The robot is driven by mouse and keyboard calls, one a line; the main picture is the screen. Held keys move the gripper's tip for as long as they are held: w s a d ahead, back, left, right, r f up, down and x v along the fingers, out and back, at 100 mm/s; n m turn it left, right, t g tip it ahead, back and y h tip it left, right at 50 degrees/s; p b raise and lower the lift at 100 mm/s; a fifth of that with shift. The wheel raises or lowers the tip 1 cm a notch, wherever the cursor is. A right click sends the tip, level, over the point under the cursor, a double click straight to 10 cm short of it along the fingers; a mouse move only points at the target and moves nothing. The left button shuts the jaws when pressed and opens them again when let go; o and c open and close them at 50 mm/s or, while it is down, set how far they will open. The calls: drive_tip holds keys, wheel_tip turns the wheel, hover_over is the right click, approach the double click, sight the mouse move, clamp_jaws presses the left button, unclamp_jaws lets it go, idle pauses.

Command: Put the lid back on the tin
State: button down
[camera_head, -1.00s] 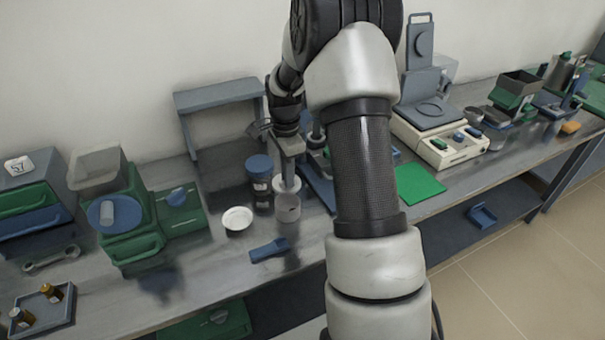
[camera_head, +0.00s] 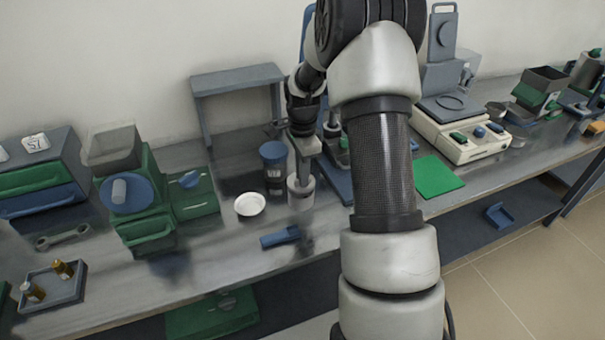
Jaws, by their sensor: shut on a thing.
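The tin (camera_head: 300,198) is a small grey cylinder standing upright on the bench, just right of a dark jar. My gripper (camera_head: 302,177) points straight down over the tin and is shut on the pale lid (camera_head: 293,183). The lid is at the tin's mouth. At this size I cannot tell whether it is fully seated or a hair above the rim. The fingertips partly hide the lid's top.
A dark blue-capped jar (camera_head: 273,177) stands close left of the tin, with a white dish (camera_head: 249,204) beside it. A blue object (camera_head: 281,237) lies in front. A grey stand (camera_head: 237,78) is behind. Bench (camera_head: 215,262) in front left is clear.

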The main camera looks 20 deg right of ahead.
drive_tip(key=shift+f+b, duration=0.7)
drive_tip(key=shift+f, duration=0.35)
idle(0.7)
drive_tip(key=c, duration=1.3)
unclamp_jaws()
drive_tip(key=shift+o, duration=0.2)
drive_tip(key=shift+r, duration=0.2)
drive_tip(key=shift+r+p, duration=2.25)
drive_tip(key=shift+r, duration=1.1)
